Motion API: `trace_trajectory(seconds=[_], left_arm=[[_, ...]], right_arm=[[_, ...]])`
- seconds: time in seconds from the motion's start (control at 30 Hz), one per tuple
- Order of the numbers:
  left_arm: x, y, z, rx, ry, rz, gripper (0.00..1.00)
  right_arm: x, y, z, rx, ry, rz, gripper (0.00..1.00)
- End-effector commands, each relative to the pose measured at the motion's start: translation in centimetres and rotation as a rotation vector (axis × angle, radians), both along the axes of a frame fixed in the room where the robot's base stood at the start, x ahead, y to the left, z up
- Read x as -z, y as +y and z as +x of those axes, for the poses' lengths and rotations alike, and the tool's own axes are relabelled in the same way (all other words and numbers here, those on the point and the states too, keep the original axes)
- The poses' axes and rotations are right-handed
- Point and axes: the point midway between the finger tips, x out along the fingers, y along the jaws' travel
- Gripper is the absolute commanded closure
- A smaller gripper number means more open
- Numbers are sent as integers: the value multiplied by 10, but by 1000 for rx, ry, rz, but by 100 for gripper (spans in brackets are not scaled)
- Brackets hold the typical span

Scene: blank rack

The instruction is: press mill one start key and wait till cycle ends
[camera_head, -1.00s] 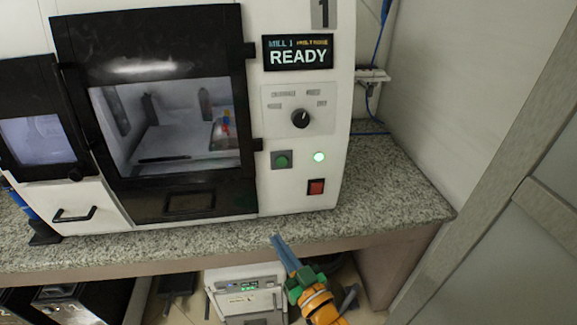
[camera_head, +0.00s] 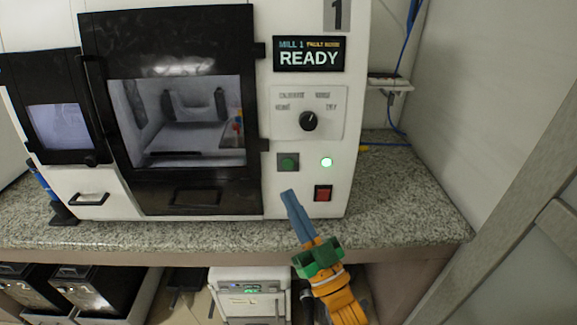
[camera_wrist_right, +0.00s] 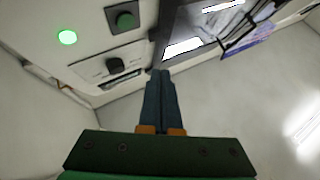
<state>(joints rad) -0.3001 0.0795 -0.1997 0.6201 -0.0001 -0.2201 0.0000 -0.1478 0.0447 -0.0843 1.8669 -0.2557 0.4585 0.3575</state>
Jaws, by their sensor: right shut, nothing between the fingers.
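Mill one (camera_head: 355,20) is a white machine with a black-framed door, shut, on a granite counter. Its display (camera_head: 309,54) reads READY. The green start key (camera_head: 288,162) sits on a grey plate on the front panel; it also shows in the right wrist view (camera_wrist_right: 125,20). A lit green lamp (camera_head: 327,162) is right of it, and a red key (camera_head: 322,193) is below the lamp. My right gripper (camera_head: 287,194) has its blue fingers shut and empty, with the tips appearing just below the green key and apart from it in the wrist view (camera_wrist_right: 160,75). My left gripper is not in view.
A dark rotary knob (camera_head: 308,121) is above the keys. The granite counter (camera_head: 408,200) is clear right of the mill. A blue cable (camera_head: 398,60) hangs at the wall. A white device (camera_head: 250,295) and black boxes (camera_head: 100,290) stand below the counter.

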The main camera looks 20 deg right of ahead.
Motion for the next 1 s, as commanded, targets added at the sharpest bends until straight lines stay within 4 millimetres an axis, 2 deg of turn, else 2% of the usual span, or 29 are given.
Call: trace_trajectory(seconds=[0.3,0.5,1.0], left_arm=[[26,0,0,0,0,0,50],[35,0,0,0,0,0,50],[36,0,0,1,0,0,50]], right_arm=[[5,-14,45,2,-4,-2,100],[5,-19,65,1,-1,-1,100],[3,-21,71,1,0,0,100]])
